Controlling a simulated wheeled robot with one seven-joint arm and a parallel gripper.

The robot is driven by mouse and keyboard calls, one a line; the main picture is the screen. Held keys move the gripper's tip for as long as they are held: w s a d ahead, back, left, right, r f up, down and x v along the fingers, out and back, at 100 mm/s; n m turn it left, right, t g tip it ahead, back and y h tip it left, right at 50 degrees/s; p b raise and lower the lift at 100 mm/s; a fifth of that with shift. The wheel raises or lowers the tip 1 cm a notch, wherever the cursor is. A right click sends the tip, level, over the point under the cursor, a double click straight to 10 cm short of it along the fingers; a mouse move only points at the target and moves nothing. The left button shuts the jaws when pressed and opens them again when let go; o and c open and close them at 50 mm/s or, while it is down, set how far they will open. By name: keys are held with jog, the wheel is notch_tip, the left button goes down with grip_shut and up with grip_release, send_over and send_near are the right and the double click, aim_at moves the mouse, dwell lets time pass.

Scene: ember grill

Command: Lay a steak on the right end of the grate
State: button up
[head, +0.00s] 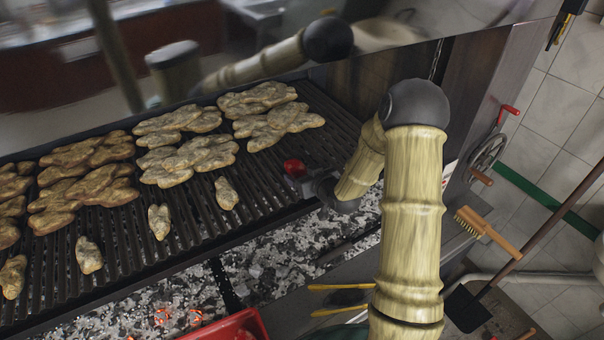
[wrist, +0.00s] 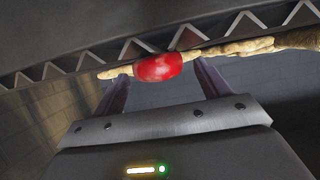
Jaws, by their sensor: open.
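The ribbed grate (head: 262,192) runs from the left edge of the head view up to the back right, above grey coals. A small glossy red piece (head: 294,168), which may be the steak, is at the grate's right part, beside my gripper (head: 303,177). In the wrist view the red piece (wrist: 158,67) shows between my open fingers, at the level of the grate's toothed edge (wrist: 85,62). I cannot tell whether the fingers touch it.
Several browned pieces of meat (head: 190,158) cover the grate's left and middle, with smaller ones (head: 226,193) along the front. A red tray (head: 228,328) stands at the bottom. Yellow handles (head: 340,287) lie by the front ledge. A crank wheel (head: 487,155) and brush (head: 485,228) are at right.

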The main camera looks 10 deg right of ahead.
jog(key=b+v, duration=0.2)
jog(key=v, duration=0.8)
jog(key=shift+s, duration=0.3)
jog(key=shift+r, duration=0.15)
jog(key=s+a+m+g+h, duration=0.1)
jog(key=s+g+h, duration=0.1)
jog(key=s+g, duration=0.3)
jog(key=s+a+m+g+h, duration=0.2)
jog(key=s+g, duration=0.3)
jog(key=s, duration=0.9)
jog(key=shift+r+m, duration=0.3)
jog(key=shift+a, duration=0.15)
